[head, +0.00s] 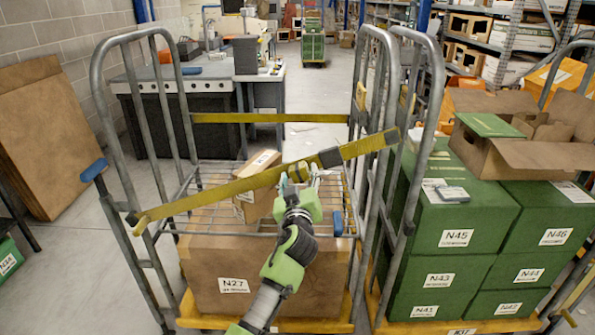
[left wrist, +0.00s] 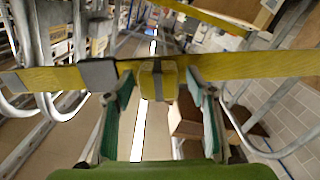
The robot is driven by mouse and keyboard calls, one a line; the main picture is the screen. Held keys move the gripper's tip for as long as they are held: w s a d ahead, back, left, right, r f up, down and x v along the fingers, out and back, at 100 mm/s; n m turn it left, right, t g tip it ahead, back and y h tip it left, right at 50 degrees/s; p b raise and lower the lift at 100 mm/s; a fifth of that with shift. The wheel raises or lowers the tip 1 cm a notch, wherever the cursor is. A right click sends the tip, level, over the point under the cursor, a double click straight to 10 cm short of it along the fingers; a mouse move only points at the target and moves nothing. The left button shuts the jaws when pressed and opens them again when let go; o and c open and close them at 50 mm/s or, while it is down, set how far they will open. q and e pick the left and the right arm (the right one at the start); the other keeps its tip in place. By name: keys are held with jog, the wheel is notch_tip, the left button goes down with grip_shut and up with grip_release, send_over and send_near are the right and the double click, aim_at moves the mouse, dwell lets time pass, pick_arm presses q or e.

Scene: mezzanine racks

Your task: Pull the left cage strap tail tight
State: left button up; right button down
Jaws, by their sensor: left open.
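The left cage (head: 112,110) is a grey tube roll cage. A yellow strap (head: 222,190) runs slanting across its front, higher at the right, with a dark buckle (head: 330,157). The buckle also shows in the left wrist view (left wrist: 98,74). The short yellow strap tail (left wrist: 158,80) lies at the strap beside the buckle, between my fingers in the left wrist view. My left gripper (head: 299,176) is open at the strap, one finger on each side of the tail; contact cannot be told. My right gripper is in neither view.
The cage holds a large box N27 (head: 232,262) below and a smaller box (head: 246,206) on the wire shelf. A second yellow strap (head: 240,118) spans the back. A cage of green crates (head: 455,222) stands close at the right.

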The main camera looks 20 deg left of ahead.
pick_arm(q)
jog(key=shift+s+d+r, duration=0.1)
jog(key=shift+s+d, duration=0.05)
grip_shut()
jog(key=a+f, duration=0.1)
jog(key=a, duration=0.1)
jog(key=s+a+f, duration=0.1)
jog(key=a, duration=0.1)
jog(key=s+a+f+b, duration=0.1)
jog(key=a, duration=0.2)
jog(key=shift+d, duration=0.1)
jog(key=shift+c, duration=1.7)
grip_release()
jog(key=o, duration=0.3)
jog(key=shift+a, duration=0.2)
jog(key=shift+o, duration=0.2)
